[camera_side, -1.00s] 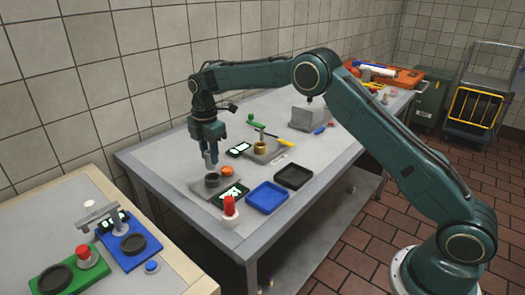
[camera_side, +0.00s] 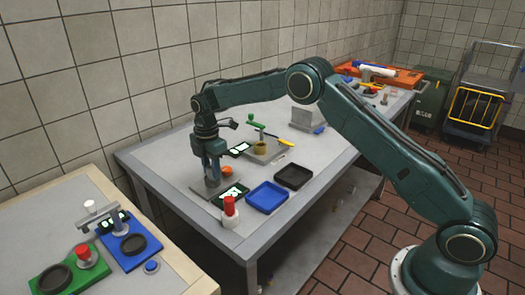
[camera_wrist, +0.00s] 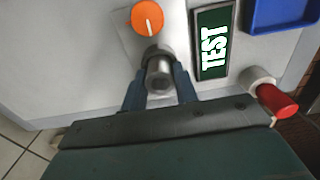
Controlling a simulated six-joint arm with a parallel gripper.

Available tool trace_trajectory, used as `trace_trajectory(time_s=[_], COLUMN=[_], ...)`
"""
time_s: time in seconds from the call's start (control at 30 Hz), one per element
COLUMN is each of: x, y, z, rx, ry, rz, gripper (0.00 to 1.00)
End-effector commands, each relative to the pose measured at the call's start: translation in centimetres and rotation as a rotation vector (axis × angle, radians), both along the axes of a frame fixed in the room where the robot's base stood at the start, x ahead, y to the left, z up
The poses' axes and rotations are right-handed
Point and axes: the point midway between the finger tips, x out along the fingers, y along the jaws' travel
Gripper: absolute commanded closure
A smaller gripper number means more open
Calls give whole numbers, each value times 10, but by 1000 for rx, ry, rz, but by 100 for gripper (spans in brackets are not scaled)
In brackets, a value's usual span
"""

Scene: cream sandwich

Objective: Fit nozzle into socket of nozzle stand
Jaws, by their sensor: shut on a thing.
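The nozzle (camera_wrist: 159,75) is a grey metal cylinder, seen end-on between my fingers in the wrist view. My gripper (camera_wrist: 160,88) is shut on it. In the side view my gripper (camera_side: 213,172) is low over the grey plate of the nozzle stand (camera_side: 198,188). The nozzle stand plate also shows in the wrist view (camera_wrist: 127,35), with an orange knob (camera_wrist: 147,18) on it. The nozzle looks in line with the socket (camera_wrist: 152,51), whose dark rim shows just behind it. The rest of the socket is hidden, so I cannot tell how deep the nozzle sits.
A green "TEST" panel (camera_wrist: 213,42) and a red-capped white button (camera_side: 229,211) stand close by the stand. A blue tray (camera_side: 267,197) and a black tray (camera_side: 293,177) lie to the right. A second grey station (camera_side: 263,151) stands farther back.

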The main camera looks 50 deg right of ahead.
Motion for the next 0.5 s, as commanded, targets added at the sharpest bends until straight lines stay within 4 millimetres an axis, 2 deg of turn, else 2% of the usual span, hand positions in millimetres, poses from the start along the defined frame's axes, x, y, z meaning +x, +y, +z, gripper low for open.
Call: trace_trajectory(time_s=[0.27, 0.3, 0.37, 0.5], x=[0, 0, 0, 0], y=[0, 0, 0, 0], z=[-3, -3, -3, -3], rx=[0, 0, 0, 0], ry=[0, 0, 0, 0], rz=[0, 0, 0, 0], gripper=[96, 63, 51, 49])
